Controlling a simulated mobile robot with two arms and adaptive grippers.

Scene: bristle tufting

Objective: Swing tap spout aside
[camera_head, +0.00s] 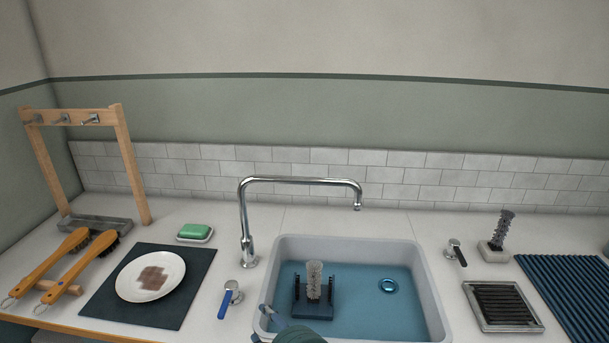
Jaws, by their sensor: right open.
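The chrome tap stands behind the left end of the sink, and its spout (300,180) reaches up and then right, its tip hanging over the back edge of the sink. My right gripper (262,323) is low at the bottom edge of the view, by the front left corner of the sink. It is open, well below and apart from the spout; much of it is cut off by the frame. My left gripper is not in view.
The sink (432,300) holds blue water, a brush standing in a dark blue holder (313,308) and a blue ring (388,286). A blue-handled lever (229,297) is left of the sink, a black-handled one (456,252) right. A plate (151,288) and wooden brushes (62,260) lie left.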

